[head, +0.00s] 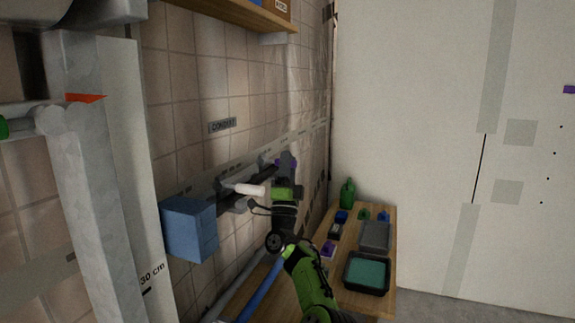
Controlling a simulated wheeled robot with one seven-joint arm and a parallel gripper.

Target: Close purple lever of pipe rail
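A pipe rail (233,203) runs along the tiled wall in the head view, with a white handle (247,189) sticking out near its closer end. A small purple patch (281,163), which looks like the purple lever, shows at the far end of the rail, mostly hidden behind my arm's end. My gripper (287,160) is dark and sits right at this purple patch. I cannot tell whether it touches the lever, nor how far apart its fingers are.
A blue box (189,228) sits by the wall at the rail's near end. Below my arm, a wooden bench (384,215) carries a teal-filled tray (367,274), a grey tray (375,237), a green bottle (347,193) and a purple item (328,249). Floor to the right is clear.

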